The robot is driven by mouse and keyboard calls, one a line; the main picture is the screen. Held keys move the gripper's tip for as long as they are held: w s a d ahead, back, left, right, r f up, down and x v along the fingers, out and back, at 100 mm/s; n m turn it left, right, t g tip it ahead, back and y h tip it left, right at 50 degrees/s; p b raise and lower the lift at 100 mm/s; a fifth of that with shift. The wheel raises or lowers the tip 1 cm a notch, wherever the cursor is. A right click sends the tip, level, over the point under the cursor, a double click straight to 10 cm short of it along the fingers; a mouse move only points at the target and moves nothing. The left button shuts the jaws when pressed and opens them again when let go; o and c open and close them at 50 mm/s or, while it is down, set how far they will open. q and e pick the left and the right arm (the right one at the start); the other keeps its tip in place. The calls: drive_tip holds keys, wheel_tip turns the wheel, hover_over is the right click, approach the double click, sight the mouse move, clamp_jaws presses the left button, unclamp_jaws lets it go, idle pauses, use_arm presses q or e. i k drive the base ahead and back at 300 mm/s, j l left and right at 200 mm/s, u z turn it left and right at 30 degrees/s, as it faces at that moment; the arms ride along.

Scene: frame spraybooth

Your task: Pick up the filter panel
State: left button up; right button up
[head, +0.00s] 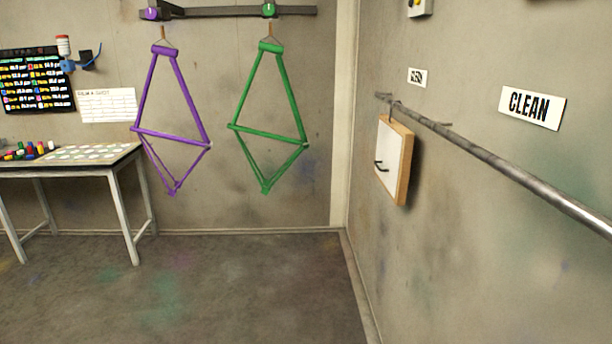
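The filter panel (393,158) appears to be the white-faced board with a wooden frame on the right wall. It hangs upright by a hook from a metal rail (500,167), below a small CLEAN sign. A dark handle (381,166) sticks out from its white face. Neither of my grippers shows in the head view, and nothing is touching the panel.
A purple frame (172,134) and a green frame (268,128) hang from a dark bar (235,12) on the back wall. A table (70,164) with small coloured items stands at the left. The floor (200,290) in front is clear.

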sight(394, 148)
drive_tip(key=i+j+u, duration=0.1)
drive_tip(key=i, duration=0.85)
drive_tip(key=i+j+u, duration=0.1)
drive_tip(key=i+j, duration=0.15)
drive_tip(key=i, duration=0.7)
